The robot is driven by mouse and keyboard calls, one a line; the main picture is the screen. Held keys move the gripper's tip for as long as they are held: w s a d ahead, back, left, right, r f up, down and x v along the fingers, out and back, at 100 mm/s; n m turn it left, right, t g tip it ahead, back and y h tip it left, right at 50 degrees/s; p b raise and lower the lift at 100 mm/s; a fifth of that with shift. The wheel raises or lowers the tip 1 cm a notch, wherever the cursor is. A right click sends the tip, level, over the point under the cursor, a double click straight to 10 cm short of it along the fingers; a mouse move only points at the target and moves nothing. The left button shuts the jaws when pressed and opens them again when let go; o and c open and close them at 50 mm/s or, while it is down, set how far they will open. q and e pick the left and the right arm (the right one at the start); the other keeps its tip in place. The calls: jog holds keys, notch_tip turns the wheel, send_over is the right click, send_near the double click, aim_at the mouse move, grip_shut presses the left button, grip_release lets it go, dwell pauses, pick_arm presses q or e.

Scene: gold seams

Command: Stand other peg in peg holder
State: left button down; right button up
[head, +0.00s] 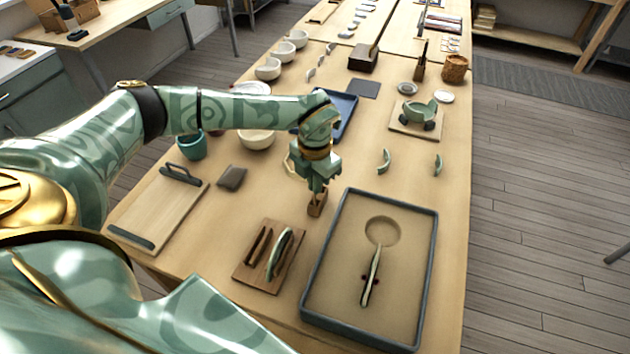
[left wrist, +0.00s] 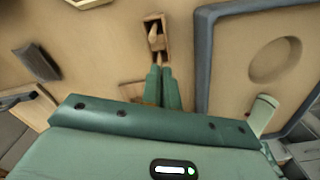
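The peg holder (head: 316,207) is a small wooden block on the table, left of the sand tray. The left wrist view shows its hollow top (left wrist: 146,22) with one light wooden peg (left wrist: 154,32) in it. My left gripper (head: 319,190) points down right above the holder. Its green fingers (left wrist: 161,72) are nearly together, with a tan peg (left wrist: 160,57) between their tips at the holder's near end. The fingers hide most of that peg, and I cannot tell how deep it sits. My right gripper is not in view.
A wooden rack (head: 246,272) with a shard stands in front. Bowls (head: 257,139) and a blue tray (head: 347,112) lie behind the arm.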

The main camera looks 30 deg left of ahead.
pick_arm(q)
jog(key=shift+f, duration=0.2)
dwell(0.6)
jog(key=c, duration=1.1)
grip_release()
jog(key=shift+r, duration=0.15)
jog(key=shift+r+p, duration=2.6)
jog(key=shift+r, duration=0.35)
jog(key=shift+f, duration=0.1)
